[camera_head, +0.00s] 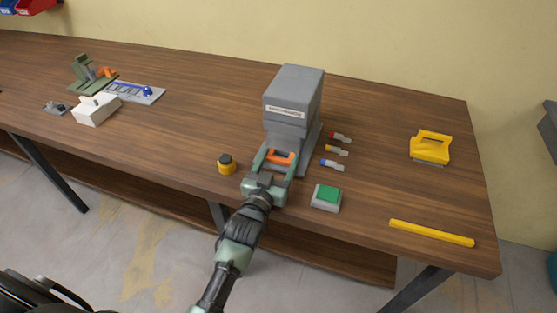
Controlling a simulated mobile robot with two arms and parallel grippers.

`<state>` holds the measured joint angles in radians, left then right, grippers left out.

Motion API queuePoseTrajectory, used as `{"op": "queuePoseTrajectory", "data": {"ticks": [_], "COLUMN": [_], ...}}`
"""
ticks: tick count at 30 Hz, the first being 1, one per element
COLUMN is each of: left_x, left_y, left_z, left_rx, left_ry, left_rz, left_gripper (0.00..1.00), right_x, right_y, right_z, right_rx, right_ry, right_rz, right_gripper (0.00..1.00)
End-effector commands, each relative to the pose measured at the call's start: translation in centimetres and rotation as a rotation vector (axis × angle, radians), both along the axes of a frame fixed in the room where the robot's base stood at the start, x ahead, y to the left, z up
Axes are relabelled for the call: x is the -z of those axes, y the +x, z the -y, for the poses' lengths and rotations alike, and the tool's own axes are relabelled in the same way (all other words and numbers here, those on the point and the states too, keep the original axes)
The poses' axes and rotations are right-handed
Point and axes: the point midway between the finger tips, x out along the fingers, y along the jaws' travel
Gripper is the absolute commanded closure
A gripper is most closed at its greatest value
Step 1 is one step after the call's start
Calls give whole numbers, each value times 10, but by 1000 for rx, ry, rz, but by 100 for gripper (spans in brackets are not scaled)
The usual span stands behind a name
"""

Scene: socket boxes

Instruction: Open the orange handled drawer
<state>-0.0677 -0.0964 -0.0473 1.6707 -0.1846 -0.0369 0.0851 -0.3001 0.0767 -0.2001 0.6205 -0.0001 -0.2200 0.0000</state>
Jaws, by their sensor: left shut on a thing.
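A grey box (293,100) with a white label stands on the wooden table. An orange handle (281,157) is at its front near the bottom. My left gripper (278,153) reaches in from the front, with its two green fingers on either side of the orange handle, shut on it. Whether the drawer front stands out from the box is hard to tell, as the gripper covers part of it. My right gripper is not in view.
A yellow-and-black button (227,164) stands just left of my gripper and a green button box (326,197) just right. Several small coloured connectors (336,151) lie right of the grey box. A yellow bar (431,233) and yellow-handled tool (430,147) lie farther right.

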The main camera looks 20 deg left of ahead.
Motion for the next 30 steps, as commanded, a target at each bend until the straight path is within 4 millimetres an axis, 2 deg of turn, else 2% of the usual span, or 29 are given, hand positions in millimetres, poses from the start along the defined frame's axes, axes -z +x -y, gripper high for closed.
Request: {"op": "queuePoseTrajectory", "data": {"ticks": [4, 7, 15, 18, 21, 25, 30], "left_x": [-1, -2, -3, -2, -1, -1, 0], "left_y": [-2, -15, -92, -117, -135, -145, -146], "left_z": [0, 0, -3, -4, -5, -5, -5], "left_rx": [0, 0, 0, 0, 0, 0, 0], "left_ry": [0, -1, -1, -1, -1, -1, -1], "left_rz": [0, -2, -9, -8, -5, -2, 0], "left_gripper": [100, 100, 100, 100, 100, 100, 100], "right_x": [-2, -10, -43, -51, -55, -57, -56], "right_y": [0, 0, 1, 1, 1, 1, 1], "right_z": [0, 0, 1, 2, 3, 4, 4], "right_rx": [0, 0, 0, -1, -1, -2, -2], "right_ry": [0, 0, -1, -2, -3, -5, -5], "right_rz": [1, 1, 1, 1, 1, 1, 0], "right_gripper": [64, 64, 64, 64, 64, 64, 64]}}
